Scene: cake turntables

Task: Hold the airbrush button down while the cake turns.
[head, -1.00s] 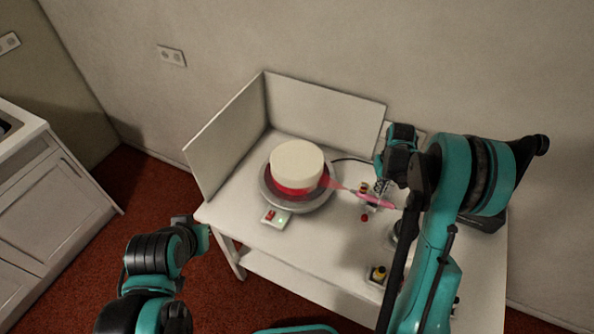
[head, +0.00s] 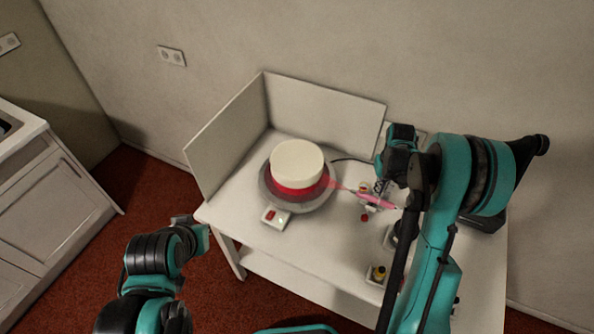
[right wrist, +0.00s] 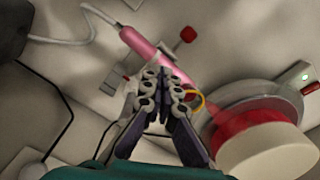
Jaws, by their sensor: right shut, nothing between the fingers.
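The cake (head: 297,160), white on top with a red band around its lower side, stands on the round grey turntable (head: 322,203). The pink airbrush (head: 376,201) sits in its holder to the right, and a red spray cone runs from it to the cake. My right gripper (head: 379,187) is shut with nothing between its fingers. In the right wrist view, its fingertips (right wrist: 163,76) are at the pink airbrush (right wrist: 147,47) and cover part of it; the button is hidden. My left gripper (head: 190,222) is off the table's left front corner; its fingers are unclear.
A switch box (head: 275,218) with a red button and a lit green light is at the turntable's front. White screen panels (head: 325,112) stand behind and left of the cake. A small holder with a yellow-topped bottle (head: 379,274) is near the front right.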

